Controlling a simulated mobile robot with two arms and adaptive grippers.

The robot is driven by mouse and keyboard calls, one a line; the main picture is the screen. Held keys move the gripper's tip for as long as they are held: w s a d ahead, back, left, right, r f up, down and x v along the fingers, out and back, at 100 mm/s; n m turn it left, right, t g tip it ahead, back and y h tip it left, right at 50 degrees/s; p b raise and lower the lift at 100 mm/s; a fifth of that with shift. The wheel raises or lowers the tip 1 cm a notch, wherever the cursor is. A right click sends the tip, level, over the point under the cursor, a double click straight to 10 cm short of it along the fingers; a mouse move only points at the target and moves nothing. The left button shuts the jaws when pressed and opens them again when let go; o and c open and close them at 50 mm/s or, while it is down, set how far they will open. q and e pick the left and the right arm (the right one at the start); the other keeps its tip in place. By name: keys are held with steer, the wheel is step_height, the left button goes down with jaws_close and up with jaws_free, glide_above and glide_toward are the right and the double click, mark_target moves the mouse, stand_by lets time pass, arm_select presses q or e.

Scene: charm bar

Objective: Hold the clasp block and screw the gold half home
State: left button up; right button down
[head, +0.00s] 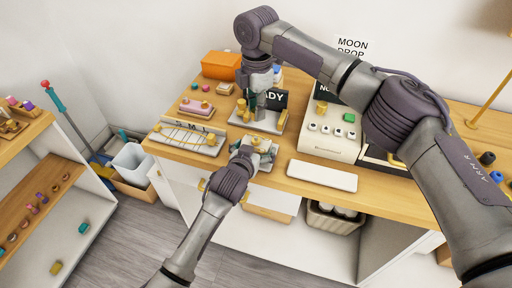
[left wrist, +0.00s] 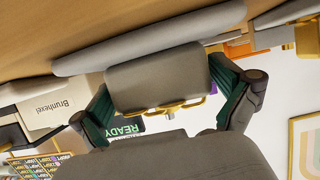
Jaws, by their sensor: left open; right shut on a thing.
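My left gripper (head: 246,150) is low in the head view, at the front edge of the bench, open. In the left wrist view its two green-padded fingers (left wrist: 167,103) stand apart on either side of a dark grey block-like shape; I cannot tell whether this is the clasp block. A small pale fixture with gold parts (head: 262,145) sits just beyond the left gripper, partly covered by it. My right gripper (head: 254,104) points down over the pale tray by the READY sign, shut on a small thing. That thing is mostly hidden and too small to name.
The READY sign (head: 273,98) stands behind the pale tray (head: 270,125). A rack with gold rods (head: 187,138) lies left, a white pad (head: 322,176) right, and a cream machine (head: 330,143) behind it. An orange box (head: 221,65) is at the back. My right arm crosses above the bench.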

arm_select(q)
steer(key=shift+w+d+f, duration=0.1)
steer(key=shift+w, duration=0.25)
steer(key=c, duration=1.4)
steer(key=shift+c, duration=0.2)
arm_select(e)
glide_above(257, 139)
steer(key=shift+f, duration=2.5)
arm_select(q)
steer(key=shift+s, duration=0.1)
arm_select(e)
steer(key=shift+f, duration=0.1)
steer(key=shift+a+f, duration=0.1)
steer(key=shift+f, duration=0.65)
steer(key=shift+f, duration=0.6)
